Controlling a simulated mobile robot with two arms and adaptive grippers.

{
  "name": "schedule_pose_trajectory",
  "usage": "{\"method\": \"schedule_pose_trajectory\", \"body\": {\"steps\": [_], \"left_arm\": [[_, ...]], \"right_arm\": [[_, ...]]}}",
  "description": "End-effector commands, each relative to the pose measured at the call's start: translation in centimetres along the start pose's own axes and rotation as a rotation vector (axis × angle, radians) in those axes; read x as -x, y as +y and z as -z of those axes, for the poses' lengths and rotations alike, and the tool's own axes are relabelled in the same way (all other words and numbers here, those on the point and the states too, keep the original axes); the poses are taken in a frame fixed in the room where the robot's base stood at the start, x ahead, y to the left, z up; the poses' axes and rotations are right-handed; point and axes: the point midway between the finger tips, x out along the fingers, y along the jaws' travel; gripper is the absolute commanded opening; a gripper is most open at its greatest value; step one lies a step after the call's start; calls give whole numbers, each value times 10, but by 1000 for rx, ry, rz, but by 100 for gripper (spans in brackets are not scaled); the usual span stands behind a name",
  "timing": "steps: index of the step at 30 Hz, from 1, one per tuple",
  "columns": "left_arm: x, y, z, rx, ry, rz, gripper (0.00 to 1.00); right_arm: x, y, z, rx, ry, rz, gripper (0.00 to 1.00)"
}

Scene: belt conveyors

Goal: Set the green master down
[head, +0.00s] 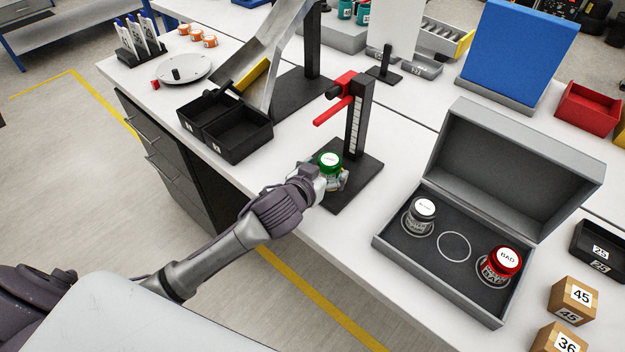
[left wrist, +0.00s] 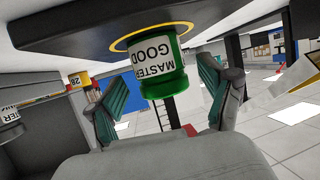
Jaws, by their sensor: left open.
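The green master (head: 330,160), a jar with a green lid, stands upright on the black base (head: 362,184) of the red-armed gauge stand. The left wrist view is upside down; there the jar (left wrist: 153,62) reads "MASTER GOOD" and its foot meets the base inside a yellow ring (left wrist: 119,46). My left gripper (head: 330,182) is open, its two fingers on either side of the jar, with a gap visible at the right finger. The red arm (head: 335,110) of the stand is above and clear of the jar. My right gripper is not in view.
An open grey case (head: 395,257) holds a grey-lidded jar (head: 420,214) and a red "BAD" jar (head: 499,265), with an empty ring (head: 454,246) between them. Black bins (head: 238,134) stand left of the gauge. Numbered blocks (head: 572,301) are at the right.

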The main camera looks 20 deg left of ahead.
Motion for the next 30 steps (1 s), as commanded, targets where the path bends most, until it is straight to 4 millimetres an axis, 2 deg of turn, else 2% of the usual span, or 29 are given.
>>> {"method": "schedule_pose_trajectory", "body": {"steps": [6,13,18,30], "left_arm": [[48,0,-2,0,-1,-1,81],[83,0,-1,-1,0,1,81],[92,0,0,-2,0,1,81],[93,0,0,-1,0,1,81]], "right_arm": [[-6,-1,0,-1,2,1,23],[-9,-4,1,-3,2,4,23],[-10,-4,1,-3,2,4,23],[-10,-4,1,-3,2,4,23]]}}
